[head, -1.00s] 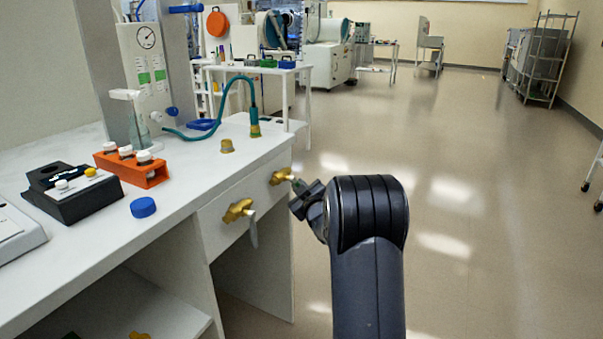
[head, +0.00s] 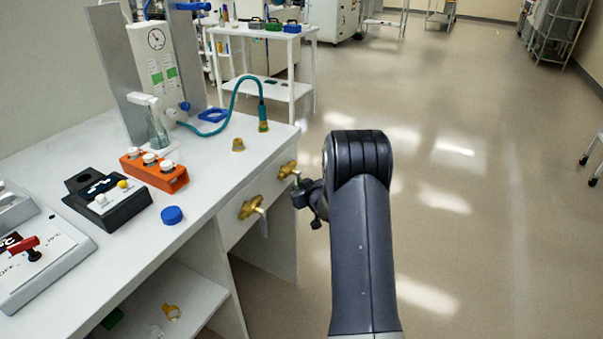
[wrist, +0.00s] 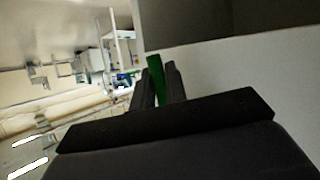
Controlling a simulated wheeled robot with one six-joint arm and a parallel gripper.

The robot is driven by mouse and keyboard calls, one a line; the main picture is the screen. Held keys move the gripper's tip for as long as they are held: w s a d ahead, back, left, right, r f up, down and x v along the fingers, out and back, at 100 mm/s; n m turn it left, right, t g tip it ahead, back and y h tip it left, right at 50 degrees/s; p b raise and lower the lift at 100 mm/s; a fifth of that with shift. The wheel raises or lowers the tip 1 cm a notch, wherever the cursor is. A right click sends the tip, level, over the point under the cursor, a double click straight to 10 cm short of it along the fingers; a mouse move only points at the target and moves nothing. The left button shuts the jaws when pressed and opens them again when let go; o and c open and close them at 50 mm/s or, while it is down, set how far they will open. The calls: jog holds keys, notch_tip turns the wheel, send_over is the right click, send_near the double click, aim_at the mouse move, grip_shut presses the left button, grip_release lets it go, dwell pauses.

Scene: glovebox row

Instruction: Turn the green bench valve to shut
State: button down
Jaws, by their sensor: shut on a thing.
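Two brass valves are on the front face of the white bench. The far brass valve body (head: 287,169) is next to my gripper (head: 299,187) in the head view. In the wrist view my gripper's two dark fingers are shut on a green handle (wrist: 155,67), which stands between them. The handle is mostly hidden by my gripper in the head view. The nearer brass valve (head: 250,207) has a pale handle and stands free of my gripper.
On the white bench top (head: 215,165) are an orange rack (head: 165,178) with white-capped vials, a black device (head: 118,207), a blue cap (head: 172,215) and a brass fitting (head: 238,145). A teal hose (head: 235,88) runs at the back. The floor to the right is clear.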

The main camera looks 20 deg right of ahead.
jog(key=shift+s+a+r+m+g+p, duration=0.15)
jog(key=shift+s+a+m+g+p, duration=0.2)
jog(key=shift+p, duration=1.65)
jog(key=shift+w+y, duration=0.1)
jog(key=shift+y, duration=0.2)
jog(key=shift+a+f+g+p, duration=0.15)
jog(key=shift+f+g+p, duration=0.1)
jog(key=shift+p, duration=0.45)
jog(key=c, duration=1.4)
grip_release()
jog(key=shift+c, duration=0.2)
jog(key=v, duration=1.1)
